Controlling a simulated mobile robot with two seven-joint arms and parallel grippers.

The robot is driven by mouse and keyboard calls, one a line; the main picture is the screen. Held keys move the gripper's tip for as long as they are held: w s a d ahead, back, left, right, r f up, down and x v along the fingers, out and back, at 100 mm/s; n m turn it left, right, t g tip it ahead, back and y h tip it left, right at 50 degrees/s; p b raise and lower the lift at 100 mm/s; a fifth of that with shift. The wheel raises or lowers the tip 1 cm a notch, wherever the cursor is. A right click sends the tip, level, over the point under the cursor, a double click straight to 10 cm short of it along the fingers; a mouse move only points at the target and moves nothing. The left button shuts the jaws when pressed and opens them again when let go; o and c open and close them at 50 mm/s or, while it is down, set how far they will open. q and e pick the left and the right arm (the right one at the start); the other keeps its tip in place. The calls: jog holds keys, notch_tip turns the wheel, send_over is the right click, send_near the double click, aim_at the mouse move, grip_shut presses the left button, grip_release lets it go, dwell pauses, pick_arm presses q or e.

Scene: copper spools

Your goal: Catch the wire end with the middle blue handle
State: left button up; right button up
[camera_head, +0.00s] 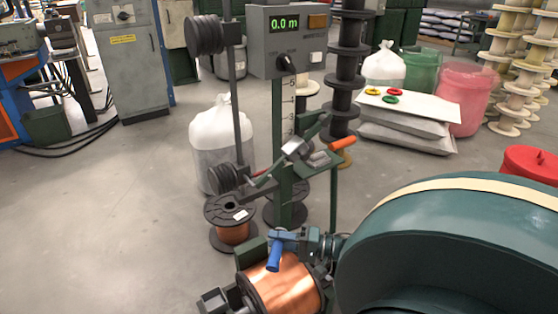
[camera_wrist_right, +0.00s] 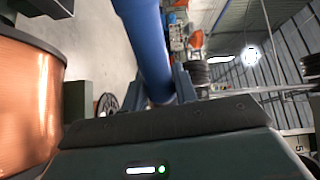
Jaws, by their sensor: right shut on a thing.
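The blue handle (camera_head: 274,260) is a short lever just above the large copper spool (camera_head: 290,288) at the bottom of the head view. My right gripper (camera_head: 294,238) reaches it from the right and is shut on it. In the right wrist view the blue handle (camera_wrist_right: 143,40) runs up between the two fingers of my right gripper (camera_wrist_right: 165,88). Copper winding (camera_wrist_right: 30,100) fills the left edge there. I cannot make out the wire end in either view. My left gripper is not in view.
A green stand carries the grey meter box (camera_head: 288,40) reading 0.0 m and an orange handle (camera_head: 342,143). A smaller copper spool (camera_head: 232,234) stands left of it, near a white bag (camera_head: 222,130). A red drum (camera_head: 532,165) is at right.

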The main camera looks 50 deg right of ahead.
jog(key=m, duration=0.5)
jog(key=m+b, duration=0.1)
jog(key=m, duration=0.6)
jog(key=n+p, duration=0.1)
jog(key=n, duration=0.2)
jog(key=shift+r+n, duration=0.1)
jog(key=shift+n, duration=0.3)
jog(key=n, duration=0.5)
jog(key=shift+n+p, duration=0.3)
jog(key=shift+p, duration=0.1)
jog(key=n, duration=0.5)
jog(key=shift+p, duration=0.35)
jog(key=shift+n, duration=1.9)
